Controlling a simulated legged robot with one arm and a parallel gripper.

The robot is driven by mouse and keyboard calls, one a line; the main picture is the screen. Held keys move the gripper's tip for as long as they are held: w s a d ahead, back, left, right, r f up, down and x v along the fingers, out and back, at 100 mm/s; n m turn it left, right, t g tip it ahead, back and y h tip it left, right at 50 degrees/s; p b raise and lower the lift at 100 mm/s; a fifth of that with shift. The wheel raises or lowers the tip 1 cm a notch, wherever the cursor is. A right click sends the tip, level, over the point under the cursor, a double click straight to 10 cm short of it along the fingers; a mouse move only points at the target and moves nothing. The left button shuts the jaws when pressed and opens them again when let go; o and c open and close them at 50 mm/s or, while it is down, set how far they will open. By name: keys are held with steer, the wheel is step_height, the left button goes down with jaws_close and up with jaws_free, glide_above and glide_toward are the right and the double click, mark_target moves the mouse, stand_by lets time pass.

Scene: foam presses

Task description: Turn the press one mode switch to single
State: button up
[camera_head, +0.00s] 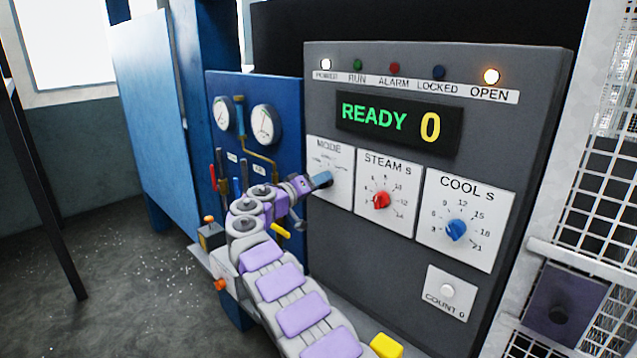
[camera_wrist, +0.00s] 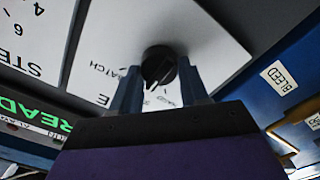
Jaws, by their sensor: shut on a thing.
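The mode switch is a round dark knob (camera_wrist: 158,62) on the white MODE plate (camera_head: 341,193) of the grey press panel. My gripper (camera_head: 322,180) reaches the plate from the left in the head view and covers the knob there. In the wrist view its two blue fingers (camera_wrist: 160,78) stand on either side of the knob, shut on it. The wrist view is turned over, so the lettering is upside down. The knob's pale pointer mark aims down and slightly left there. The letters "ATCH" show left of the knob; the lettering below it is partly hidden by my gripper.
Right of the MODE plate are the red STEAM knob (camera_head: 381,200) and the blue COOL knob (camera_head: 456,230). The display (camera_head: 398,123) reads READY 0. The POWER and OPEN lamps (camera_head: 491,76) are lit. Gauges (camera_head: 263,124) and levers stand left; a mesh guard (camera_head: 606,190) stands right.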

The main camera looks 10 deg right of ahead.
steer(key=shift+a+f, duration=0.1)
steer(key=o, duration=0.9)
steer(key=shift+w+f, duration=0.1)
steer(key=shift+w, duration=0.1)
steer(key=shift+c, duration=0.2)
steer(key=shift+o, duration=1)
steer(key=shift+a, duration=0.1)
steer(key=shift+s, duration=0.1)
steer(key=v, duration=1.7)
steer(key=shift+a, duration=0.25)
steer(key=shift+d, duration=0.1)
